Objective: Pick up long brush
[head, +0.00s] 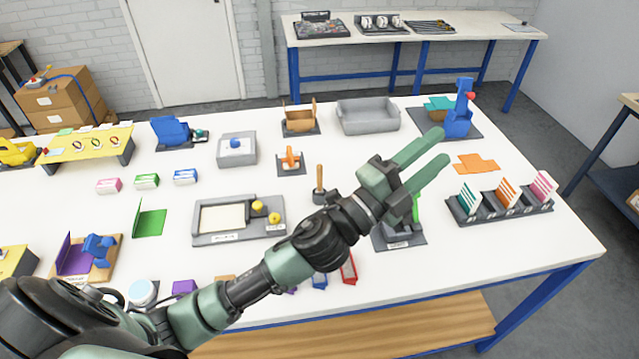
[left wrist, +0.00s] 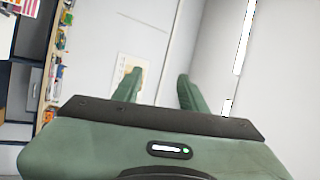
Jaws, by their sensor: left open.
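A thin brown upright handle (head: 319,177) stands in a small dark holder (head: 320,197) at the middle of the white table, just left of my left wrist. It may be the long brush; its lower end is hidden in the holder. My left gripper (head: 441,148) is open and empty, raised over the right part of the table with its green fingers pointing up and right. It is apart from the handle. In the left wrist view the two fingers (left wrist: 160,78) are spread with only wall and a poster behind them. My right gripper does not show.
The white table (head: 500,250) is crowded. Near my arm are a grey tray with yellow balls (head: 203,238), a dark stand (head: 408,238) partly hidden, an orange figure (head: 290,158) and a card rack (head: 500,208). A grey bin (head: 368,117) stands behind. The front right corner is clear.

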